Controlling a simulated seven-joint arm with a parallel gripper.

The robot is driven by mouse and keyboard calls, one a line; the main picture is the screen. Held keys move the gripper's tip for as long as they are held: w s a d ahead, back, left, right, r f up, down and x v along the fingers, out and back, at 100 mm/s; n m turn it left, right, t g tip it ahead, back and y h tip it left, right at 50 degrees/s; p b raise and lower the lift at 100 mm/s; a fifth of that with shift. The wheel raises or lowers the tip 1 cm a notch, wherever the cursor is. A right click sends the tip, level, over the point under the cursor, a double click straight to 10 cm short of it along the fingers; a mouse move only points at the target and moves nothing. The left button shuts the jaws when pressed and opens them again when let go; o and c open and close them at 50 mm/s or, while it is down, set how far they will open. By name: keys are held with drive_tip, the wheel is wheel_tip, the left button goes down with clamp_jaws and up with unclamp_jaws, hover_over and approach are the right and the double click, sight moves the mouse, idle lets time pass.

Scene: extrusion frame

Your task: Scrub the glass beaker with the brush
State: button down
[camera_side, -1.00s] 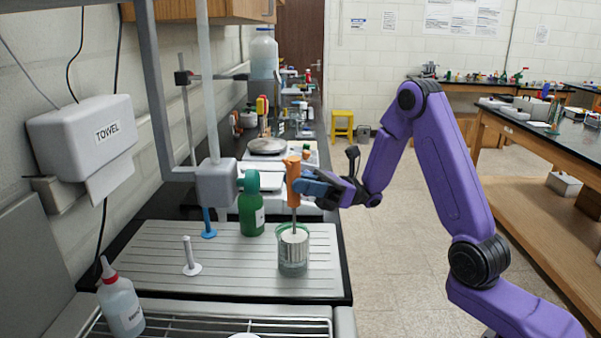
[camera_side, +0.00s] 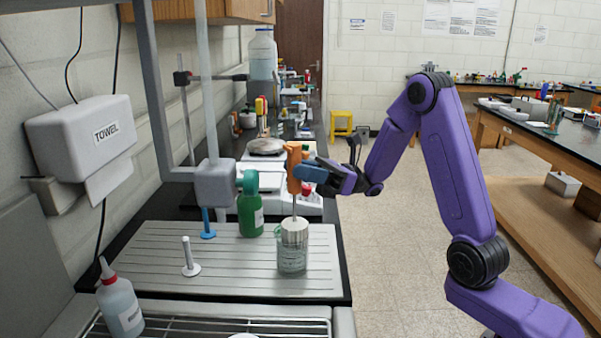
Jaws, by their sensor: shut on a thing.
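The glass beaker (camera_side: 292,259) stands upright on the grooved grey drainboard (camera_side: 150,262), near its right edge. The brush (camera_side: 294,172) has an orange handle, a thin grey stem and a white cylindrical head (camera_side: 294,230). My gripper (camera_side: 304,174) comes in from the right and is shut on the orange handle. The brush is upright above the beaker. Its white head is at the beaker's mouth, its upper part above the rim and its lower part inside the opening. The fingers partly hide the handle.
A green bottle (camera_side: 250,208) stands close left of the beaker, behind it. A grey block on a post (camera_side: 216,183) hangs farther left. A white peg (camera_side: 189,257) stands on the drainboard. A red-capped wash bottle (camera_side: 120,303) is at front left.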

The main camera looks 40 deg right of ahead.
drive_tip(key=shift+w+d, duration=0.1)
drive_tip(key=shift+d, duration=0.1)
idle(1.1)
drive_tip(key=shift+w, duration=0.1)
drive_tip(key=shift+f, duration=2)
drive_tip(key=r, duration=0.4)
drive_tip(key=shift+w, duration=0.4)
